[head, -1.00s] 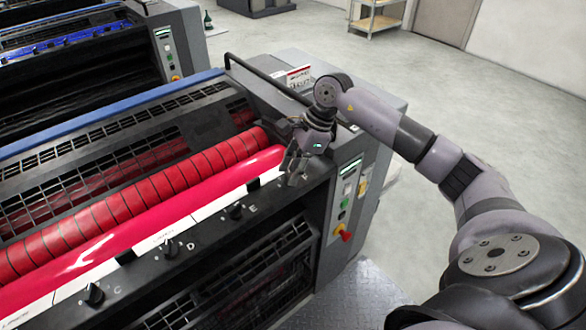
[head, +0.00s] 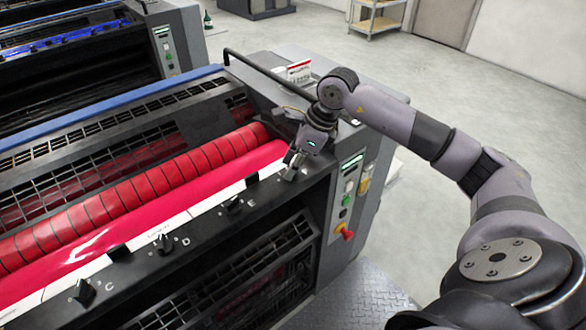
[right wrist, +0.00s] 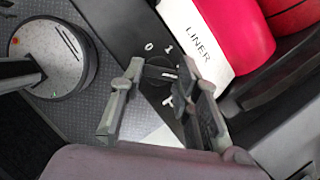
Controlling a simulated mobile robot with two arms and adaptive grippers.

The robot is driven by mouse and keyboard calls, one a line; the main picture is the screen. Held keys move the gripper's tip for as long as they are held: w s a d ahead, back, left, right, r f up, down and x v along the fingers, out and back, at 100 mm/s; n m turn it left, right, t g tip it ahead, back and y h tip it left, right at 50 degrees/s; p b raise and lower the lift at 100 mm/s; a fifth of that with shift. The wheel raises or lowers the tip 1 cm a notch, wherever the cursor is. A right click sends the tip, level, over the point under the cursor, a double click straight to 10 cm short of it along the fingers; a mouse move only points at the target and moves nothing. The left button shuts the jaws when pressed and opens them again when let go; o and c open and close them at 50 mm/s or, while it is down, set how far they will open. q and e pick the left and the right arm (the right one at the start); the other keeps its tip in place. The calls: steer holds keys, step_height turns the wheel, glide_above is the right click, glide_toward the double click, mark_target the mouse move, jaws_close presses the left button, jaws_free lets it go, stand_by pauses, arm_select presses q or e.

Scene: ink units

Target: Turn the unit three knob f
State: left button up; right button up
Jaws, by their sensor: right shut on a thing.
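The unit three knob f (right wrist: 160,73) is a dark knob on the black rail, with 0 and 1 marks beside it and a white letter F close by in the right wrist view. My right gripper (right wrist: 160,92) is over it, with the knob between its two fingers; it is shut on the knob. In the head view my right gripper (head: 290,168) reaches down to the right end of the rail and hides this knob. Knobs E (head: 232,205), D (head: 163,243) and C (head: 82,292) stand along the same rail. My left gripper is not in view.
A control panel with a red knob (head: 344,231) is on the unit's right end. A black handrail (head: 262,72) stands behind my right wrist.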

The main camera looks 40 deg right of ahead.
steer(key=m+t+h+b, duration=0.1)
steer(key=m, duration=0.2)
steer(key=shift+b, duration=0.4)
steer(key=shift+a+m+h+b, duration=0.1)
steer(key=shift+m+h+b, duration=0.3)
steer(key=shift+m, duration=0.6)
steer(key=shift+r+m, duration=0.1)
steer(key=shift+m, duration=0.2)
steer(key=o, duration=1.2)
steer(key=shift+s, duration=0.1)
steer(key=shift+c, duration=0.2)
steer(key=v, duration=1.2)
steer(key=shift+s, duration=0.15)
